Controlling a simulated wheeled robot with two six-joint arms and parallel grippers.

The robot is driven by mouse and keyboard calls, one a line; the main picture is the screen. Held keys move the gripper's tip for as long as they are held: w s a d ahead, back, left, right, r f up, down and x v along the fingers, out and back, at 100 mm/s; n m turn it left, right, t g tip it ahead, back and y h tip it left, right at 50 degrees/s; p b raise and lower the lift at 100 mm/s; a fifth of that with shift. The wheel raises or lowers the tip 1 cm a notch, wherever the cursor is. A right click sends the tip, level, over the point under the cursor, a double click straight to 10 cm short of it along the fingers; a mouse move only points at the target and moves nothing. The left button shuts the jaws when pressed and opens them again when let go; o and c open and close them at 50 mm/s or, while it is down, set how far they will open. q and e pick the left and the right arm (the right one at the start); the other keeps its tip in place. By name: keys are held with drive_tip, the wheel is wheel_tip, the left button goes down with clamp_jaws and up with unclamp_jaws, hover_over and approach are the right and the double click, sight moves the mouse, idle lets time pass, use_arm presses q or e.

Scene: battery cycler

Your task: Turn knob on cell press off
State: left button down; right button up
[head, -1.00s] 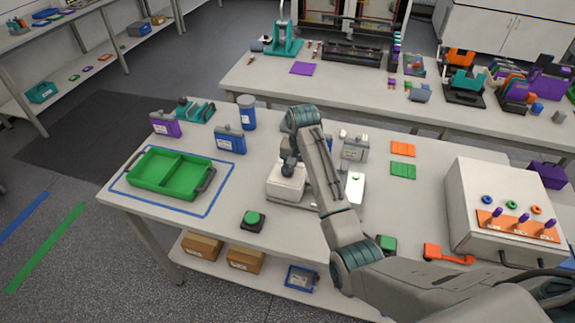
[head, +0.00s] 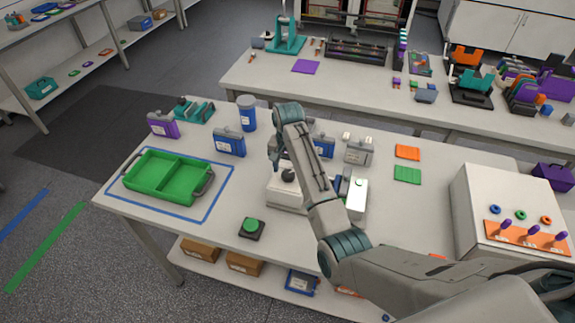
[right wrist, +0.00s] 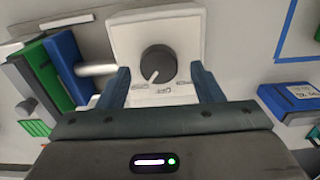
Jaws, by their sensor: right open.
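The cell press (head: 284,196) is a white block on the main table, partly hidden behind my right arm in the head view. Its round dark knob (head: 289,174) shows in the head view beside my arm. In the right wrist view the knob (right wrist: 157,64) sits on the press's white face (right wrist: 118,38), its white pointer line slanting down and left. Small printed labels lie below the knob; the middle one seems to read OFF. My right gripper (right wrist: 161,82) is open, its two blue fingers on either side below the knob, apart from it. My left gripper is not in view.
A green tray (head: 150,189) lies at the table's left, with a green push button (head: 251,225) in front. A blue bottle (head: 247,113) and a grey battery (head: 358,151) stand behind. A white switch box (head: 500,195) stands at right.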

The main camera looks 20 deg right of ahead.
drive_tip(key=shift+s+a+f, duration=0.1)
drive_tip(key=shift+f, duration=0.5)
drive_tip(key=shift+s, duration=0.1)
drive_tip(key=shift+c, duration=1.3)
drive_tip(key=c, duration=0.7)
drive_tip(key=shift+c, duration=0.2)
